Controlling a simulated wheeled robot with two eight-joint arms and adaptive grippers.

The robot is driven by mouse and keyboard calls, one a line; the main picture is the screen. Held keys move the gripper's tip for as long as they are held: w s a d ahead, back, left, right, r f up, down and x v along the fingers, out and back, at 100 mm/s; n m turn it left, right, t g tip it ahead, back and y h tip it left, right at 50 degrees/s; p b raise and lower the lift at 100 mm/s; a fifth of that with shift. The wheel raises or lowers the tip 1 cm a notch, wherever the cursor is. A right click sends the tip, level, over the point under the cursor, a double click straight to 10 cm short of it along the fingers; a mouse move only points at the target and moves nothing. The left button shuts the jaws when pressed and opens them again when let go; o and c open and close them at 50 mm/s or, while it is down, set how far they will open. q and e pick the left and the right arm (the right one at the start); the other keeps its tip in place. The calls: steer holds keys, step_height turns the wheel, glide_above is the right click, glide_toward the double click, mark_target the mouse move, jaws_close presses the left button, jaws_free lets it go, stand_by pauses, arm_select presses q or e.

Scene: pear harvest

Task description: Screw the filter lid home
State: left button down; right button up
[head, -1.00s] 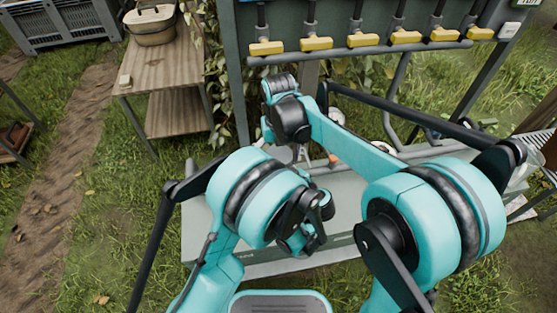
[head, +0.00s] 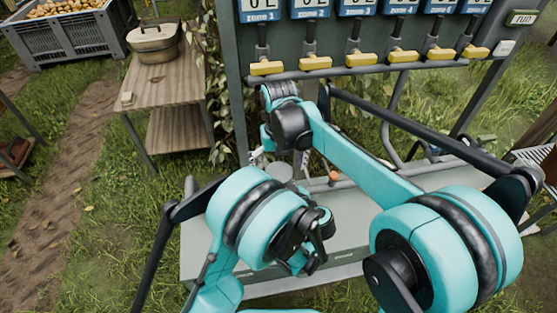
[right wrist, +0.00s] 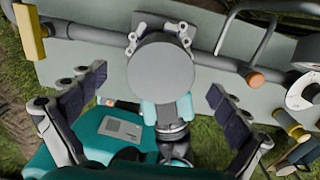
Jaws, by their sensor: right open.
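A round grey disc, which looks like the filter lid (right wrist: 161,76), shows face-on in the right wrist view. In the head view the lid (head: 279,173) is a small grey disc beyond my left arm. My right gripper (right wrist: 155,103) is open, one finger on each side of the lid and apart from it. In the head view my right gripper (head: 281,160) hangs over the lid, its fingers partly hidden. My left wrist reaches in under the lid's near edge. White jointed parts show past the far edge, perhaps left gripper fingers. The filter body and the thread are hidden under the lid.
A grey bench (head: 205,245) lies under both arms, with a pipe and an orange cap (head: 334,176) right of the lid. A panel with several yellow valve handles (head: 360,59) stands behind. A wooden table (head: 165,85) with a lidded pot (head: 155,42) is at left.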

mark_target(279, 179)
arm_select(q)
steer(key=shift+w+d+r, duration=0.1)
arm_select(e)
step_height(279, 179, up, 12)
steer(key=shift+f, duration=0.15)
arm_select(q)
steer(key=shift+c, duration=2.2)
jaws_free()
steer(key=v, duration=1.2)
